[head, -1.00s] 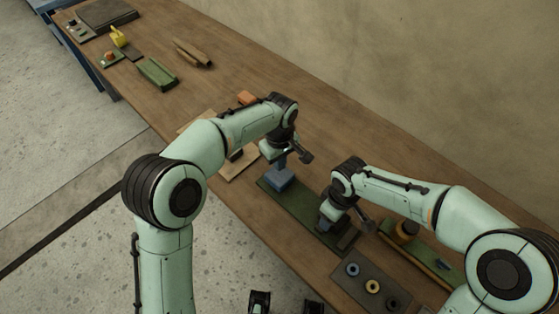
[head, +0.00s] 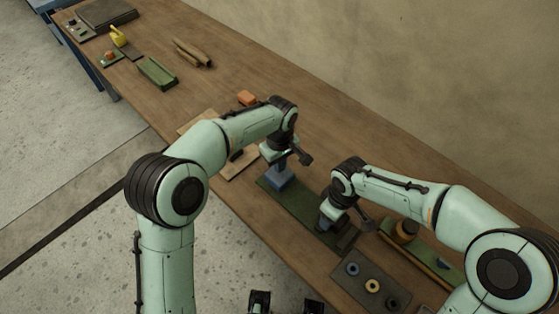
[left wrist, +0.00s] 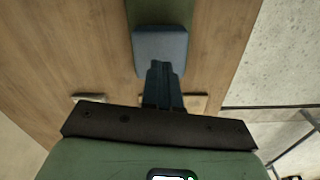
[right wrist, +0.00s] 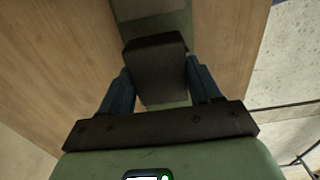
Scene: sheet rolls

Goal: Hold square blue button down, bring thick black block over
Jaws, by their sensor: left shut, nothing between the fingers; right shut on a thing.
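My right gripper (head: 327,220) is over the same board, to the right of the button. In the right wrist view its fingers are on both sides of the thick black block (right wrist: 157,80) and shut on it. In the head view that block is mostly hidden by my gripper.
A dark tray with several rings (head: 372,286) lies in front of the board's right end. Another green tray with an orange-brown cylinder (head: 405,231) is at the right. A tan board (head: 240,165) and an orange block (head: 247,98) lie left.

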